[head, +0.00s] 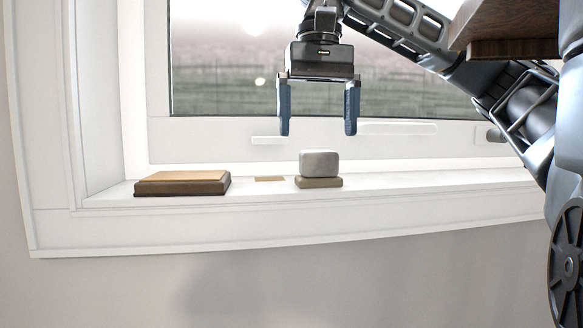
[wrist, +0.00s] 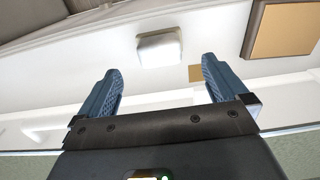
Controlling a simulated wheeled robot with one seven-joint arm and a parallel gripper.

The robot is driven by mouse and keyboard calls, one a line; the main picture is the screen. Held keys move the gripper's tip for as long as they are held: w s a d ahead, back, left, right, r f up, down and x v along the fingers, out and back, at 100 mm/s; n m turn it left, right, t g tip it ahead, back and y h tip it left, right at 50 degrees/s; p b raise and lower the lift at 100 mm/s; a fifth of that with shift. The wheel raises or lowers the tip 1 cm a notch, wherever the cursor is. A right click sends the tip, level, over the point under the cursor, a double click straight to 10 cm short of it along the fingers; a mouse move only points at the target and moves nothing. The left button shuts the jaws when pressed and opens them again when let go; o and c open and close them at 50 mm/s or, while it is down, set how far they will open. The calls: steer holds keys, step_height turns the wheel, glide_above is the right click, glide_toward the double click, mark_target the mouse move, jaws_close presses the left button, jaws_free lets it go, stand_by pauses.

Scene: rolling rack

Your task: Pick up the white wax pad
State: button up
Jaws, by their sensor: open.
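The white wax pad (head: 319,163) is a small pale block with rounded edges. It rests on top of a flat olive-grey block (head: 318,183) on the white window sill. My gripper (head: 318,130) is open and empty above the pad, with its blue fingers pointing down and clear space between them and the pad. In the wrist view the pad (wrist: 159,47) shows beyond the fingertips of my gripper (wrist: 162,75), roughly midway between them. The underside of the pad is hidden.
A dark brown block with a tan top (head: 182,183) lies on the sill at the left. A small flat tan piece (head: 270,178) lies between it and the pad. The window frame (head: 400,145) stands behind. The sill (head: 430,184) right of the pad is clear.

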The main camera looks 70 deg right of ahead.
mark_target(319, 165)
steer(key=shift+f, duration=1.4)
step_height(319, 165, down, 5)
steer(key=b, duration=0.3)
steer(key=shift+s+a+r, duration=0.1)
steer(key=shift+a, duration=0.05)
steer(key=shift+r, duration=0.1)
steer(key=shift+c, duration=0.2)
steer(key=c, duration=1.1)
